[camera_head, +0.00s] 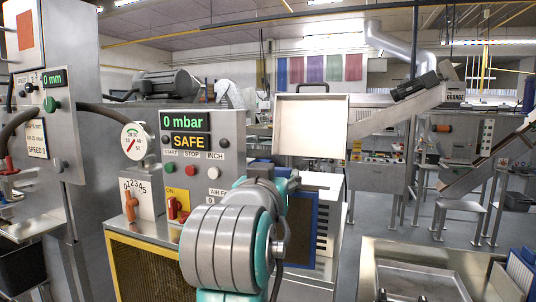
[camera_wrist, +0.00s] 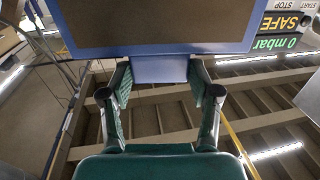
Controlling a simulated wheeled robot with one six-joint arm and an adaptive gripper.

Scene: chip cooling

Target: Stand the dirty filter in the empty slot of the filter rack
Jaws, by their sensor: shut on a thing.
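My gripper (camera_wrist: 160,72) is shut on the tab of the dirty filter (camera_wrist: 155,25), a flat brown panel with a blue frame, at the top of the wrist view. The fingers grip the blue tab from both sides. In the head view the filter's blue frame and dark panel (camera_head: 302,232) show partly behind my arm, in front of the grey machine. My gripper's fingers are hidden there by the arm. A blue-edged ribbed thing (camera_head: 521,273), cut off at the lower right, may be part of the filter rack. I cannot make out its empty slot.
A grey control machine (camera_head: 226,130) with a "0 mbar" and "SAFE" display stands close ahead. A yellow-framed mesh panel (camera_head: 145,270) is on its lower front. A steel basin (camera_head: 415,283) is at the lower right. Floor shows between the machine and the conveyor (camera_head: 500,165).

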